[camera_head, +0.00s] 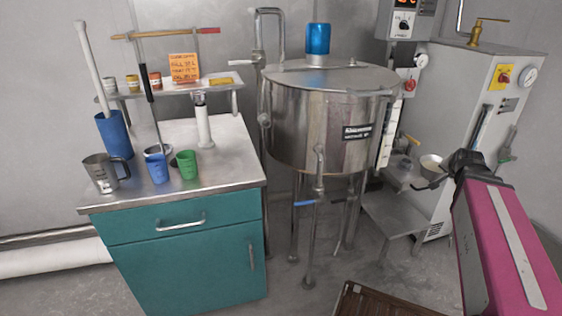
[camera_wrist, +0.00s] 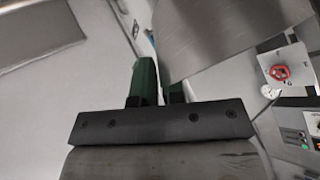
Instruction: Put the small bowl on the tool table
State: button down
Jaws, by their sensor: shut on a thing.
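The small bowl (camera_head: 431,163), pale inside with a metal rim, is at the right in the head view, in front of the white machine. My gripper (camera_head: 440,179) is at the bowl's right side and shut on it, holding it up. The tool table (camera_head: 232,168) is the teal cabinet with a steel top at the left, far from the bowl.
A blue cup (camera_head: 156,168), a green cup (camera_head: 187,165) and a steel jug (camera_head: 101,173) stand on the tabletop, with a raised shelf behind. The top's right front is clear. A large steel tank (camera_head: 330,118) stands between table and gripper. A low steel stand (camera_head: 397,214) is beside it.

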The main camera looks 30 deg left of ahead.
aim_at(229, 166)
jog(key=l+u, duration=0.1)
jog(key=u, duration=0.35)
jog(key=k+u, duration=0.15)
jog(key=u, duration=0.25)
jog(key=l+u, duration=0.1)
jog(key=u, duration=0.35)
jog(key=k+j, duration=0.05)
